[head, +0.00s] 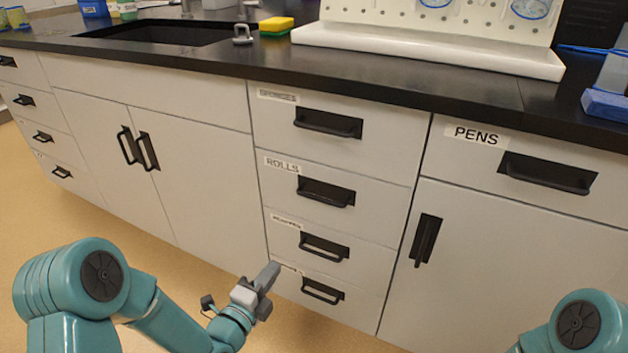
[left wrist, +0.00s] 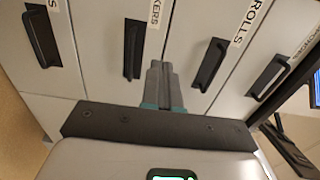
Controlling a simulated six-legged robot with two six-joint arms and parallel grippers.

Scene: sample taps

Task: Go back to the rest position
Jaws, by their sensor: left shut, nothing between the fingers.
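My left gripper (head: 268,277) is low in front of the drawer column in the head view, beside the bottom drawer's label. Its fingers are together with nothing between them. In the left wrist view the closed fingers (left wrist: 160,75) point toward the drawer fronts, with handles on both sides of them. I cannot tell how far the fingertips are from the fronts. My right arm (head: 580,325) shows only in part at the lower right of the head view; its gripper is out of view.
The drawer column has a ROLLS drawer (head: 325,191) and a PENS drawer (head: 548,172) to its right, all closed. Cupboard doors (head: 180,170) stand left. Above are a black counter (head: 400,85), sink (head: 165,33) and yellow sponge (head: 276,24). Tan floor (head: 180,270) is open at left.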

